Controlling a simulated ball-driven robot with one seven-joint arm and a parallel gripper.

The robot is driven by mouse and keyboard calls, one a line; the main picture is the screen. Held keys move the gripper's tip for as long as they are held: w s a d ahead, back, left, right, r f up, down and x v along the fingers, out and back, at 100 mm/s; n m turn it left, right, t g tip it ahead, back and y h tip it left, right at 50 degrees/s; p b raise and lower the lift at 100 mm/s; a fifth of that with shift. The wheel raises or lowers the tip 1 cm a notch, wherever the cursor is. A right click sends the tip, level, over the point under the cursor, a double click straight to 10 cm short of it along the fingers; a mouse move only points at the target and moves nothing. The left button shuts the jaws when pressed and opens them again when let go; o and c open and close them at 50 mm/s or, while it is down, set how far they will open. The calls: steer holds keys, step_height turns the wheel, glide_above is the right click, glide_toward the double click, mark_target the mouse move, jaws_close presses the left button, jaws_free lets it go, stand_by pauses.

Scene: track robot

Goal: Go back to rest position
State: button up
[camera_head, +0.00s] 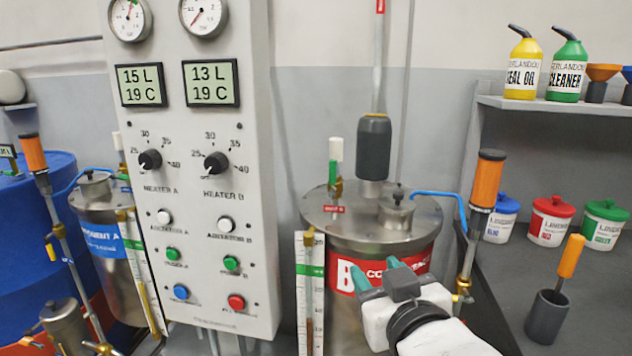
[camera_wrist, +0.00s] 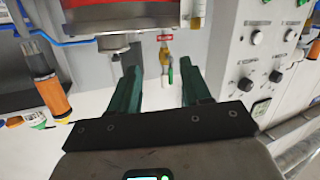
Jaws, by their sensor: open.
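My gripper (camera_head: 381,271) is in front of the steel tank B (camera_head: 348,228) in the head view, over the tank's red label. Its two green fingers point up and to the left. In the wrist view my gripper (camera_wrist: 160,74) is open, with its fingers apart and nothing held between them. Beyond the gap, a white-capped brass valve (camera_wrist: 166,75) with a red tag (camera_wrist: 165,37) shows. The picture there seems upside down. Part of tank B's front is hidden behind my gripper and arm.
The control panel (camera_head: 206,266) stands left of tank B, with a level gauge (camera_head: 310,270) between them. To the right are an orange-handled valve (camera_head: 485,182), a dark bench (camera_head: 492,285) with paint pots and a grey cup (camera_head: 548,316), and a shelf (camera_head: 545,104) with bottles.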

steer(key=s+d+f+m+g+h+p, duration=0.1)
steer(key=s+d+f+g+p, duration=0.15)
steer(key=f, duration=0.25)
steer(key=s+d+f+m+g+h+p, duration=0.1)
steer(key=d+f+g, duration=0.15)
steer(key=f, duration=0.35)
steer(key=s+d+f+g+p, duration=0.2)
steer(key=s+d+f+g, duration=0.1)
steer(key=s, duration=0.6)
steer(key=s+d+f+m+g+p, duration=0.1)
steer(key=s+d+f+g+p, duration=0.1)
steer(key=s+d+f, duration=0.4)
steer(key=s+d+f+g+p, duration=0.2)
steer(key=s+d+f+g, duration=0.2)
steer(key=s+f, duration=0.4)
steer(key=s, duration=0.6)
steer(key=shift+s+d+f+m+g+h, duration=0.15)
steer(key=shift+d+f+m+g+h, duration=0.1)
steer(key=shift+d+m+g+h, duration=0.15)
